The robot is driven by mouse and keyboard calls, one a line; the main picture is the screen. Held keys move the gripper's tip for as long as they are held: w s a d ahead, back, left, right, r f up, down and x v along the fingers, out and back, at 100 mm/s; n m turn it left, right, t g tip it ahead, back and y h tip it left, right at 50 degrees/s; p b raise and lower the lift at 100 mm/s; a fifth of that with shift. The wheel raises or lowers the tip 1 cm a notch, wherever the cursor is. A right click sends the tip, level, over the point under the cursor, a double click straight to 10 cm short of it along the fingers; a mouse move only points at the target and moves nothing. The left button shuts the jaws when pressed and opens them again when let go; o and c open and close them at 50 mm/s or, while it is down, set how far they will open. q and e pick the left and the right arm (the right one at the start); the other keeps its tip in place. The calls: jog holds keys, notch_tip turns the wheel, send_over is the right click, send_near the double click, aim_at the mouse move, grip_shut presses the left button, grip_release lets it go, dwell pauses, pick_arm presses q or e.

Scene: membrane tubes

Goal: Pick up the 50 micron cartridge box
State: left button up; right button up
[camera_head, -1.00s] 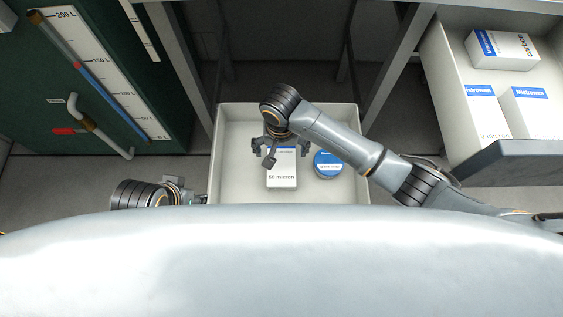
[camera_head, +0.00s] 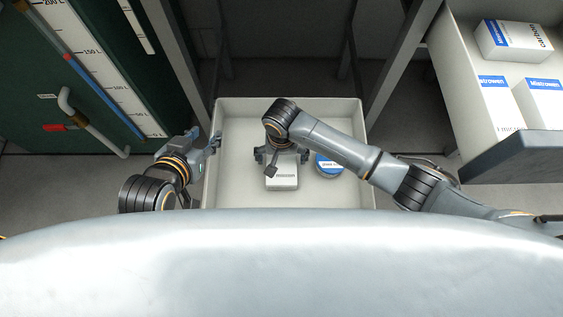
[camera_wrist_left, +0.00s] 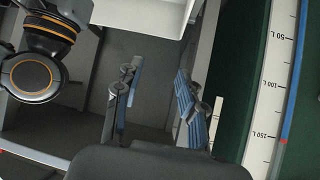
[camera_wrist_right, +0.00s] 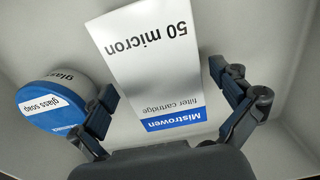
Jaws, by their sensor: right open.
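The white 50 micron cartridge box (camera_head: 283,181) lies in the pale drawer or tray (camera_head: 234,125) in front of me, partly hidden by my right gripper in the head view. In the right wrist view the box (camera_wrist_right: 152,62) shows its "50 micron" print and a blue Mistrowen band. My right gripper (camera_head: 281,157) is open over the box; in the right wrist view its fingers (camera_wrist_right: 165,88) are on either side of the box's banded end, apart from it. My left gripper (camera_head: 212,142) is by the tray's left wall, empty, with its fingers (camera_wrist_left: 155,82) apart.
A round blue-and-white glass soap tub (camera_head: 328,165) stands right of the box, close to one right finger in the right wrist view (camera_wrist_right: 62,100). An open drawer (camera_head: 470,130) at right holds several boxes. A green tank (camera_head: 75,100) with a pipe stands at left.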

jog(key=shift+f, duration=0.6)
jog(key=c, duration=1.3)
pick_arm(q)
jog(key=shift+w+d+r+t, duration=0.2)
jog(key=shift+w+r+t, duration=0.2)
jog(key=shift+w+r, duration=0.1)
jog(key=shift+w+d+r+t, duration=0.2)
jog(key=shift+w+r+t, duration=0.2)
jog(key=shift+r, duration=0.1)
pick_arm(e)
jog(key=shift+r, duration=0.1)
